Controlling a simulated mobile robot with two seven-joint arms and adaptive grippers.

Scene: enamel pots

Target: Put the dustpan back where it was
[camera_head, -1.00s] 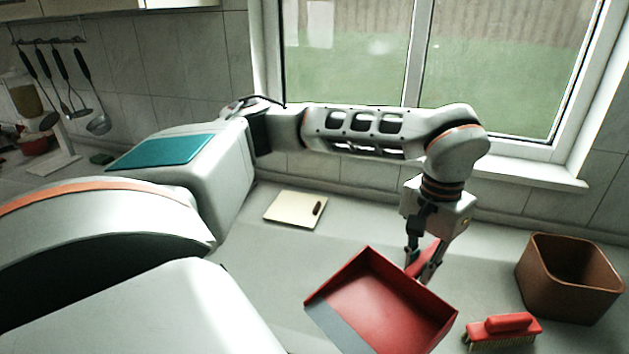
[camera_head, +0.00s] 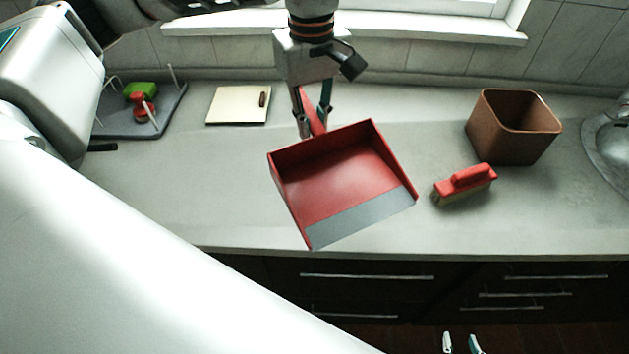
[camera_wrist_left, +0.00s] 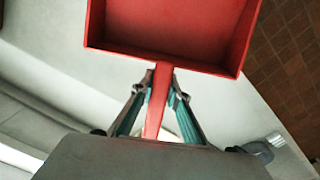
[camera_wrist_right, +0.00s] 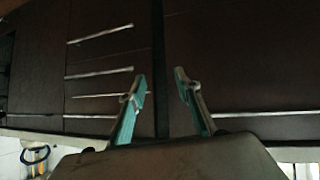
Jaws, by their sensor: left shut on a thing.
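The red dustpan (camera_head: 335,180) with a grey front lip is in the middle of the head view, over the counter. Its open lip faces down and to the right. My left gripper (camera_head: 312,118) is shut on its red handle, which points back toward the window. The left wrist view shows the handle (camera_wrist_left: 157,100) between the two fingers and the pan beyond. I cannot tell how high the pan is above the counter. My right gripper (camera_wrist_right: 160,85) is open and empty, facing dark drawer fronts; its fingertips (camera_head: 461,344) show at the bottom of the head view.
A red-handled brush (camera_head: 465,184) lies right of the dustpan, with a brown bin (camera_head: 511,135) behind it. A cream board (camera_head: 237,105) and a grey rack (camera_head: 172,113) stand to the left. A metal sink (camera_head: 611,140) is at the right edge.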

